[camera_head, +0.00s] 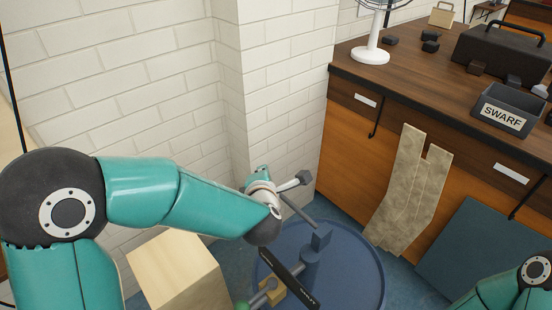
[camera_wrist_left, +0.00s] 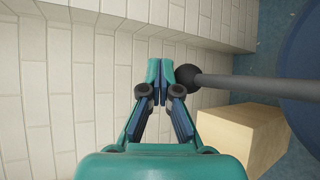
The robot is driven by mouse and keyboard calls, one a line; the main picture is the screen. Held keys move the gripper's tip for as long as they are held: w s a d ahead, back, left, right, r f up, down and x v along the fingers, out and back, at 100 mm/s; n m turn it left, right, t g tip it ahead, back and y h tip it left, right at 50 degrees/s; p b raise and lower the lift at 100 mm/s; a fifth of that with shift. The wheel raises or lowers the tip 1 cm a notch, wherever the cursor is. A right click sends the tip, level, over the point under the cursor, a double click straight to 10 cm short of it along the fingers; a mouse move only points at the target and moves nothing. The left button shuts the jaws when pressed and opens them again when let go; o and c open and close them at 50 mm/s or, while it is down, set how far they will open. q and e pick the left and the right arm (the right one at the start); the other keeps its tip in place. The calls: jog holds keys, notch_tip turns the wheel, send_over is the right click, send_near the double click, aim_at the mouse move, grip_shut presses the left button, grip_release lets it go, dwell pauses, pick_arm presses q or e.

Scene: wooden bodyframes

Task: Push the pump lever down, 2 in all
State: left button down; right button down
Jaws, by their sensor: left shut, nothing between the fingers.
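The pump (camera_head: 311,262) stands on a round blue drum (camera_head: 365,270). Its grey lever (camera_head: 300,210) slants up to the left from the pump head, and its far end is hidden behind my left wrist in the head view. In the left wrist view the lever rod (camera_wrist_left: 250,89) comes in from the right and ends in a dark ball knob (camera_wrist_left: 187,74). My left gripper (camera_wrist_left: 153,80) is shut and empty, with its fingertips just left of the knob; I cannot tell whether they touch. It also shows small in the head view (camera_head: 262,173). My right gripper is out of view.
A pale wooden block (camera_head: 180,275) stands left of the drum, close to my left arm. A white brick wall (camera_head: 110,90) is behind. A wooden workbench (camera_head: 340,135) is at right, with a SWARF bin (camera_head: 505,112) and a fan (camera_head: 370,54). Grey-beige boards (camera_head: 410,195) lean on it.

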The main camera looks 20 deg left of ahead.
pick_arm(q)
jog(key=shift+w+a+f+b, duration=0.15)
jog(key=shift+a+f+b, duration=0.1)
jog(key=shift+f+b, duration=0.4)
dwell(0.5)
jog(key=shift+r, duration=0.1)
dwell(0.5)
jog(key=s+d+r+p, duration=0.2)
jog(key=r+p, duration=0.2)
jog(key=r, duration=0.2)
jog(key=s+d+r+p, duration=0.1)
jog(key=d+r+p, duration=0.2)
jog(key=r+p, duration=0.2)
jog(key=shift+s+d+r, duration=0.35)
jog(key=shift+s+r, duration=0.05)
dwell(0.9)
dwell(0.3)
notch_tip(320, 180, up, 4)
jog(key=p, duration=0.3)
send_over(280, 196)
jog(key=s+d, duration=0.1)
jog(key=d, duration=0.1)
jog(key=shift+s+r, duration=0.15)
jog(key=shift+s, duration=0.1)
dwell(1.7)
